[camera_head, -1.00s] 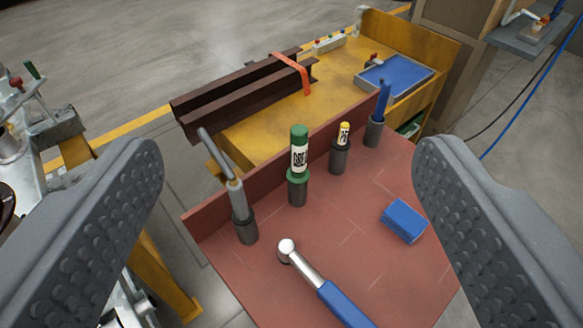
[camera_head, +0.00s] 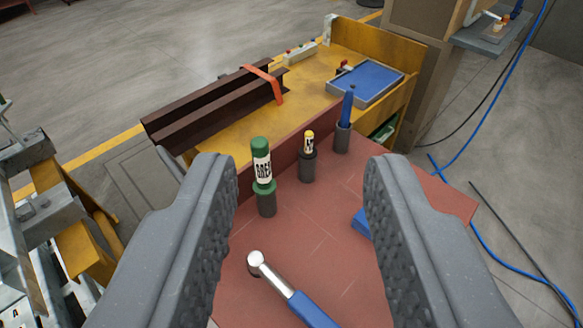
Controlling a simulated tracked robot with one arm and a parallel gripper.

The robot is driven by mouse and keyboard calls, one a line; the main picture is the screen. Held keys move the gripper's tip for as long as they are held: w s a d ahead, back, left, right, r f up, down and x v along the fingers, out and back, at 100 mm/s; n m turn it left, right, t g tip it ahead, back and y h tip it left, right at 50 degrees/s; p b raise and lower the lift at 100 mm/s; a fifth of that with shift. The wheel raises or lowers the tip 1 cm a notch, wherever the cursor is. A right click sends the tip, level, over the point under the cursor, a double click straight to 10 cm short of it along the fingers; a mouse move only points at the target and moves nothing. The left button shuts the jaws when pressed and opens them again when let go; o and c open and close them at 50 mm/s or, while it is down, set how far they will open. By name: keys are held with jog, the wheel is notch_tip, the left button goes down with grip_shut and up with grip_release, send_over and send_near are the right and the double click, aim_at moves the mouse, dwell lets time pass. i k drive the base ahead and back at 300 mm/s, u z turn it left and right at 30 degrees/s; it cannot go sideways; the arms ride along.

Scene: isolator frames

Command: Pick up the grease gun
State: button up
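A green-capped tube with a white label (camera_head: 262,165), lettering beginning "GRE", stands upright in a dark cup on the red-brown shelf and seems to be the grease gun. My gripper (camera_head: 300,168) is open and empty, its two grey textured fingers either side of the view. The tube shows in the gap, nearer the left finger; I see no contact. A grey lever-handled tool (camera_head: 170,163) is mostly hidden behind the left finger, so I cannot tell whether it is the grease gun instead.
A yellow-capped tube (camera_head: 308,150) and a blue tool (camera_head: 347,106) stand in cups to the right. A ratchet with blue handle (camera_head: 290,290) lies in front. A blue block (camera_head: 361,222) is partly hidden by the right finger. Behind is a yellow bench (camera_head: 300,92) with steel beams (camera_head: 215,105).

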aim_at(264, 185)
jog(key=u, duration=0.6)
jog(key=i, duration=0.1)
jog(key=z, duration=3.3)
jog(key=k, duration=1.55)
jog(key=u, duration=1.8)
jog(key=i, duration=1)
jog(key=u, duration=0.05)
